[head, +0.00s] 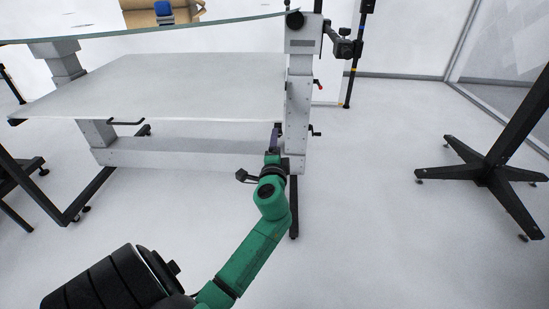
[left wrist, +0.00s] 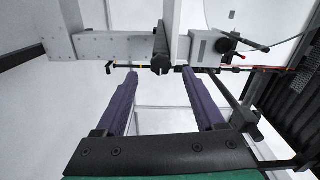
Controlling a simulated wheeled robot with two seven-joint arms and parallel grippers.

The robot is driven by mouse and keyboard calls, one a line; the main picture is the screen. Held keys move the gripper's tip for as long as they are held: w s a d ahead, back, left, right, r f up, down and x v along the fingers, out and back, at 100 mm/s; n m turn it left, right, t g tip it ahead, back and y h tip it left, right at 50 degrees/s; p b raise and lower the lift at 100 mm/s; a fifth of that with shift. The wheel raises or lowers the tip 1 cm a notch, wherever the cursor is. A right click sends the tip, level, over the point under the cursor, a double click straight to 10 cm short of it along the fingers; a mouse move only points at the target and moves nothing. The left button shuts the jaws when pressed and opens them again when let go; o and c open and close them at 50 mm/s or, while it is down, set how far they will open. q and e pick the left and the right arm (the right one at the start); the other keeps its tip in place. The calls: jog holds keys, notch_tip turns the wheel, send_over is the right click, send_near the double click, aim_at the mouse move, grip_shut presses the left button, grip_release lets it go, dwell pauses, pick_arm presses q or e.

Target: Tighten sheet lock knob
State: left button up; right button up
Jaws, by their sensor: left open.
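My left gripper (head: 275,139) is at the lower part of the turntable's right grey post (head: 298,110). In the left wrist view its two purple fingers (left wrist: 160,71) are spread open. A black knob (left wrist: 161,50) shows between and just beyond the fingertips, and the gap around it looks empty. I cannot tell whether the fingertips overlap the knob in depth. The frames do not show for sure that this is the sheet lock knob. In the head view the gripper hides this spot. My right gripper is in neither view.
A white lower shelf (head: 190,85) and a glass top (head: 150,29) lie left of the post. A black handle (head: 315,132) and a red-tipped lever (head: 318,84) stick out on its right. A black stand (head: 490,172) is at the right. Floor between them is clear.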

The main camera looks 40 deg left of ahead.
pick_arm(q)
jog(key=v, duration=1)
